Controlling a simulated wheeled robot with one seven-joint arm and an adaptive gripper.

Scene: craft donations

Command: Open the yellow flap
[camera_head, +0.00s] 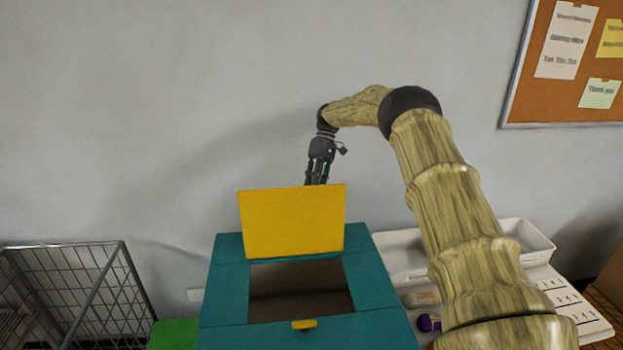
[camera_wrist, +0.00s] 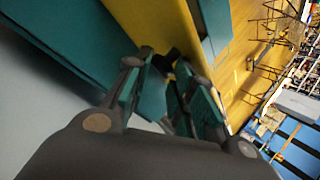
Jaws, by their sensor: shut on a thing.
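The yellow flap (camera_head: 291,222) stands raised, near upright, at the back of the opening in the teal box (camera_head: 227,293). The box's dark inside shows below it. A small yellow piece (camera_head: 304,324) sits at the front edge of the opening. My gripper (camera_head: 317,182) is behind the flap's top edge, and the flap hides its fingertips in the head view. In the wrist view my gripper (camera_wrist: 168,70) has its fingers closed together on a small dark piece at the yellow flap (camera_wrist: 140,22); I cannot make out that piece clearly.
A wire basket (camera_head: 75,290) stands at the left, with a green surface (camera_head: 173,334) beside the box. A white tray (camera_head: 527,240) and a purple item (camera_head: 428,322) are at the right. The wall is close behind my gripper.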

